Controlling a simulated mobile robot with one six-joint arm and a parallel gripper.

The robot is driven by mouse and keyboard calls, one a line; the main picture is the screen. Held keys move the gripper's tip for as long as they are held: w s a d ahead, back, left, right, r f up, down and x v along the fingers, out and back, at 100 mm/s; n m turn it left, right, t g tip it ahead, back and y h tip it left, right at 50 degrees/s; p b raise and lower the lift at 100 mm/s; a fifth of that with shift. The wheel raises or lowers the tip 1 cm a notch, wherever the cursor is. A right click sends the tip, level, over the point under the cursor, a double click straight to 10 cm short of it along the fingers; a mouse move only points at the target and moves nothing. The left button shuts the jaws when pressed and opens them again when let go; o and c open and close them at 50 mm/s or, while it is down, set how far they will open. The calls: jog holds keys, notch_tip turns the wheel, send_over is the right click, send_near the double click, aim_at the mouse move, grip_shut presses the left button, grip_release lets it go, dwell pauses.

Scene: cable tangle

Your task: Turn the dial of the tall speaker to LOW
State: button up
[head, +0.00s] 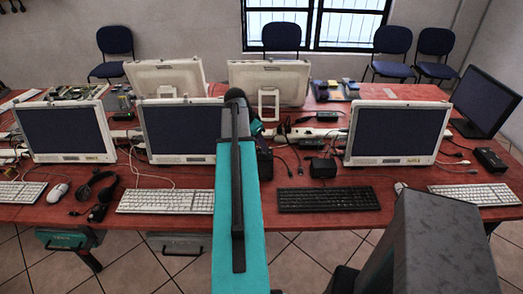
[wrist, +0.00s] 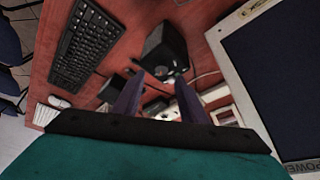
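A black upright box (wrist: 166,46), which looks like the tall speaker, stands on the red table just beyond my fingertips in the wrist view. Small pale marks show low on its near side; I cannot make out a dial or its setting. In the head view a dark box (head: 265,163) shows beside my teal arm, partly hidden by it; I cannot tell if it is the same one. My gripper (wrist: 160,78) has its two dark fingers apart, with no object clearly held between them. Whether they touch the box is unclear. The gripper is hidden in the head view.
A black keyboard (head: 328,199) and a white keyboard (head: 166,200) lie at the table's front edge. Monitors (head: 397,132) and (head: 180,130) flank my arm. Cables, adapters and a white power strip (head: 312,132) clutter the middle. A headset (head: 97,187) lies left.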

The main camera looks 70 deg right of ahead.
aim_at(262, 153)
jog(key=shift+p+x, duration=0.65)
jog(key=shift+x, duration=1.95)
jog(key=shift+a, duration=0.1)
